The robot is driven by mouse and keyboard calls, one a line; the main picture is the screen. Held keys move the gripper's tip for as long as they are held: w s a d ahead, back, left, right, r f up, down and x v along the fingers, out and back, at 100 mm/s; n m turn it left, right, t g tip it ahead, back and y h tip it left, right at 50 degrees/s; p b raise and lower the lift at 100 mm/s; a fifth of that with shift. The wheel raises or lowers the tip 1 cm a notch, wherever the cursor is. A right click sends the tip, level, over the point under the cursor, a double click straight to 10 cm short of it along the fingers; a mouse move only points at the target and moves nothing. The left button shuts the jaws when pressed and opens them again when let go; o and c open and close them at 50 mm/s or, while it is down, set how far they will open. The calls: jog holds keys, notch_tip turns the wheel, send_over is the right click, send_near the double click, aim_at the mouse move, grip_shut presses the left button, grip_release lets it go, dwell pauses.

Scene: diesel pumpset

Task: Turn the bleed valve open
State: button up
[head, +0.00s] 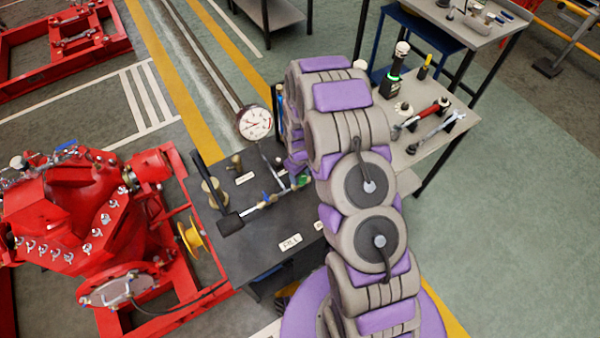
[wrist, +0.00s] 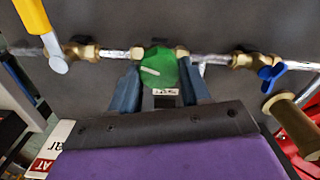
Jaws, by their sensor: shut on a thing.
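In the wrist view, a round green valve knob (wrist: 158,66) with a pale line across it sits on a silver pipe. My gripper (wrist: 160,80) has its two blue fingers on either side of the knob, shut on it. A small white label under the knob is too small to read. In the head view, a bit of green (head: 302,180) shows beside my arm, which hides most of the gripper and knob. I cannot tell from the labels which valve is the bleed valve.
A yellow-handled valve (wrist: 34,18) is left along the pipe, and a blue-handled valve (wrist: 271,73) is right. A pressure gauge (head: 254,123) rises from the dark bench (head: 262,250). Red machinery (head: 80,210) stands left; a tool table (head: 405,160) stands right.

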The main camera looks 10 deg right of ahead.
jog(key=n, duration=0.4)
jog(key=shift+w+r+n+p, duration=0.1)
jog(key=shift+n+p, duration=0.2)
jog(key=shift+a+n, duration=0.1)
jog(key=shift+n, duration=2.2)
jog(key=o, duration=1.1)
jog(key=shift+c, duration=0.2)
notch_tip(320, 180, up, 17)
jog(key=p, duration=0.1)
